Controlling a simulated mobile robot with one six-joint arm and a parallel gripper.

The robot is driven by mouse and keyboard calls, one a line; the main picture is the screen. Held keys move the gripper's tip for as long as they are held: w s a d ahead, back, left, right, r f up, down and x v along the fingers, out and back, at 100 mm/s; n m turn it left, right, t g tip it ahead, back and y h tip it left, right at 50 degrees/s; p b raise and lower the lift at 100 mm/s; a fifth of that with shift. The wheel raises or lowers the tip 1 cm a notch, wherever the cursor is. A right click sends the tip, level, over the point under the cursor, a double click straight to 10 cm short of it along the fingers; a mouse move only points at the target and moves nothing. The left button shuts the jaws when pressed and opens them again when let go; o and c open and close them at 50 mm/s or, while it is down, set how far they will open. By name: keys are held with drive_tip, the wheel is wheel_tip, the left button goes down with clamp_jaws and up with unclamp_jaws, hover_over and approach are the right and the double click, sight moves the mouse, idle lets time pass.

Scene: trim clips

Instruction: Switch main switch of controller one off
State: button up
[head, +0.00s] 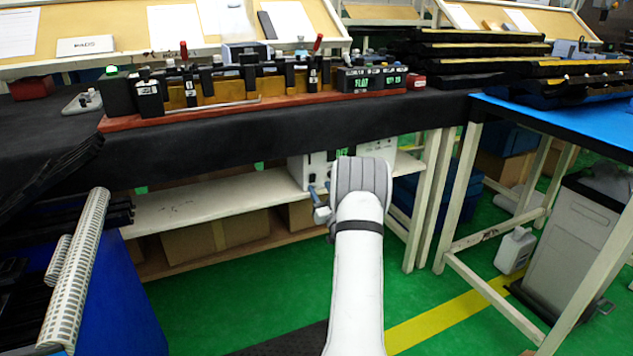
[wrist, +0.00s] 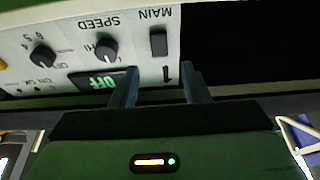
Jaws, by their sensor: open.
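Controller one is a pale box (wrist: 75,40), upside down in the wrist view, with a "1" on its panel. Its dark main switch (wrist: 158,42), labelled MAIN, is near the panel's edge. A green display (wrist: 103,82) on it reads OFF. The rocker position of the switch is too small to tell. My gripper (wrist: 160,86) is open and empty, its two fingers apart and pointing toward the panel just short of the switch in the picture. In the head view the controller (head: 310,172) sits on the shelf under the bench, partly hidden by my arm.
A SPEED knob (wrist: 104,50) and another knob (wrist: 42,56) sit on the same panel. The black bench top (head: 230,135) overhangs the white shelf (head: 200,205). A blue-topped table (head: 570,115) stands to the right. Green floor is free in front.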

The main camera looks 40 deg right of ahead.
drive_tip(key=shift+v, duration=1.7)
drive_tip(key=w+a+r+g+p, duration=0.2)
drive_tip(key=a+r+p, duration=0.25)
drive_tip(key=r, duration=0.35)
drive_tip(key=w+a+r+g+p, duration=0.2)
drive_tip(key=a+r+p, duration=0.25)
drive_tip(key=r, duration=0.25)
drive_tip(key=s+a+r+g+y+p, duration=0.1)
drive_tip(key=s+a+r+g+p, duration=0.2)
drive_tip(key=a+r+p, duration=0.25)
drive_tip(key=s+a+r+g+y+p, duration=0.1)
drive_tip(key=s+a+r+g+p, duration=0.25)
drive_tip(key=a+r, duration=0.3)
drive_tip(key=s+a+r+n+g+y+p, duration=0.1)
drive_tip(key=s+a+r+p, duration=0.3)
drive_tip(key=s, duration=0.5)
drive_tip(key=s+a+r+n+g+y+p, duration=0.1)
drive_tip(key=s+a+r+g+p, duration=0.3)
drive_tip(key=s+a, duration=0.5)
drive_tip(key=s+a+r+g+y+p, duration=0.1)
drive_tip(key=s+a+r+g+p, duration=0.2)
drive_tip(key=s+a+p, duration=0.3)
drive_tip(key=s+r, duration=0.1)
drive_tip(key=s, duration=0.3)
drive_tip(key=shift+s+a+r+n, duration=0.2)
drive_tip(key=shift+a+r+n, duration=0.1)
drive_tip(key=shift+n, duration=0.1)
